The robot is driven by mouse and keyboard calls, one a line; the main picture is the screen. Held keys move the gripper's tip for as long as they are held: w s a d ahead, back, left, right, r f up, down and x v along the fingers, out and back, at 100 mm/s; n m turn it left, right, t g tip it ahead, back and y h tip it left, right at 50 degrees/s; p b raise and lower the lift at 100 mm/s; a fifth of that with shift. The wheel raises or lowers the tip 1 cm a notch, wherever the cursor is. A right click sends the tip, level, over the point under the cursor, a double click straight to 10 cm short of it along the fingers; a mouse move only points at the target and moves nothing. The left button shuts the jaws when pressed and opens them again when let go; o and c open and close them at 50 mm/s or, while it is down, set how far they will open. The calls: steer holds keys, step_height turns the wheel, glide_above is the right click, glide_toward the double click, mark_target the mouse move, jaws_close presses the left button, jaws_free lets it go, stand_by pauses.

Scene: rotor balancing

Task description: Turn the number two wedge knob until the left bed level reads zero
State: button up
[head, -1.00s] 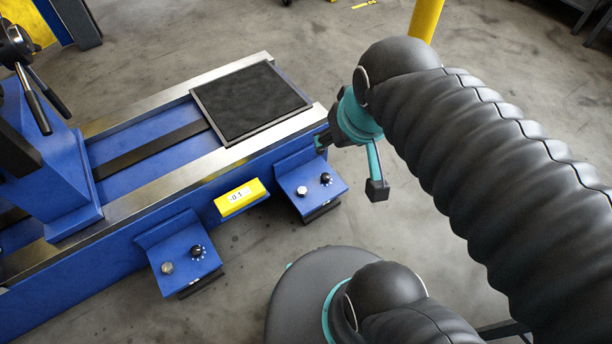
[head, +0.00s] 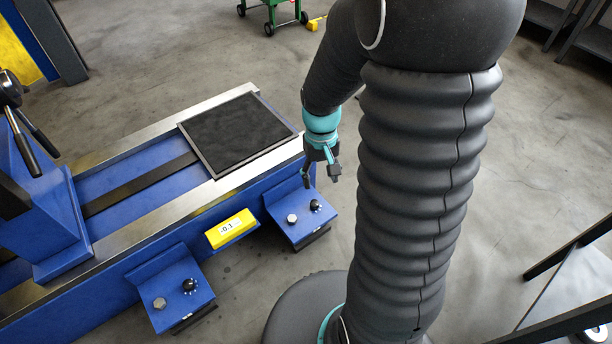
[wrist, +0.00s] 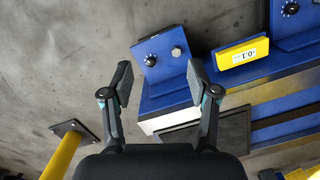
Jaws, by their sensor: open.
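Two blue wedge feet stick out from the machine bed's side, each with a black knob and a silver bolt. The left foot's knob (head: 190,285) shows in the wrist view (wrist: 290,9). I cannot read which is number two. The yellow level (head: 231,229) between the feet seems to read -0.1; it appears upside down in the wrist view (wrist: 240,52). My gripper (head: 320,177) is open and empty above the right foot, apart from its knob; its fingers (wrist: 160,80) are spread.
The blue bed has bright metal rails (head: 120,155) and a dark square plate (head: 238,132) at its right end. A blue headstock (head: 40,215) with handles stands left. A yellow post (wrist: 65,155) shows in the wrist view. Dark-framed furniture (head: 575,290) is at lower right.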

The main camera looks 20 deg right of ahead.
steer(key=w+d+f+n, duration=0.15)
steer(key=w+f, duration=0.25)
steer(key=f, duration=0.6)
steer(key=w+d+f+n, duration=0.15)
steer(key=w+f, duration=0.25)
steer(key=f, duration=0.5)
steer(key=n+t, duration=0.1)
steer(key=n, duration=0.1)
glide_toward(315, 203)
steer(key=f, duration=0.9)
steer(key=shift+s+a+f+p, duration=0.15)
steer(key=shift+s+p, duration=0.05)
steer(key=shift+p, duration=0.2)
jaws_close()
steer(key=shift+f+m+b, duration=0.2)
steer(key=shift+m+b, duration=0.4)
steer(key=shift+b, duration=0.25)
steer(key=shift+r+m+b, duration=0.25)
steer(key=shift+m+b, duration=0.55)
steer(key=shift+m, duration=0.4)
